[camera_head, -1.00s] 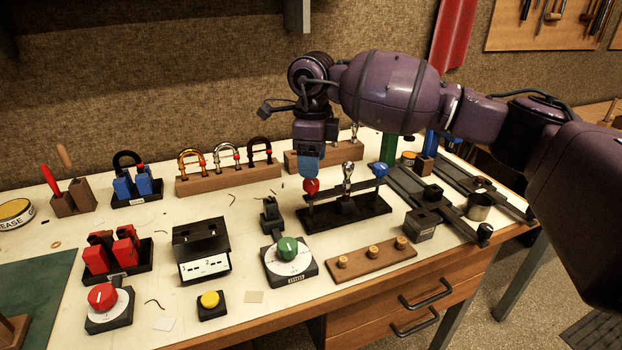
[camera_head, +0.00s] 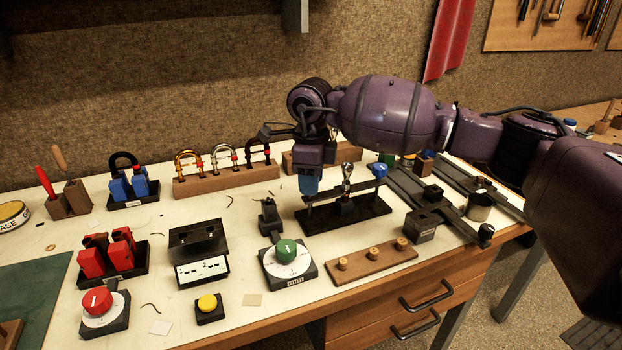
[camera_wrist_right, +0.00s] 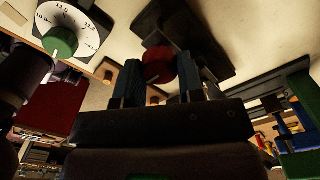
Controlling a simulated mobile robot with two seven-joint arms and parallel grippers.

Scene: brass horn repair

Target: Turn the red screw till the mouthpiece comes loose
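The black puller stand (camera_head: 372,217) holds a silver mouthpiece (camera_head: 347,176) upright in its middle and a blue knob (camera_head: 379,171) at its right end. The red screw (camera_wrist_right: 158,65) at its left end is hidden behind my gripper in the head view. My right gripper (camera_head: 308,195) points down over that end. In the right wrist view its two blue fingers (camera_wrist_right: 160,75) stand on either side of the red knob. They look open, with only a narrow gap; contact is not clear. My left gripper is not in view.
A dial with a green knob (camera_head: 286,251) and a small black clamp (camera_head: 270,217) stand left of the puller. A wooden strip with brass caps (camera_head: 371,262) lies in front. Black rails (camera_head: 440,205) lie to the right.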

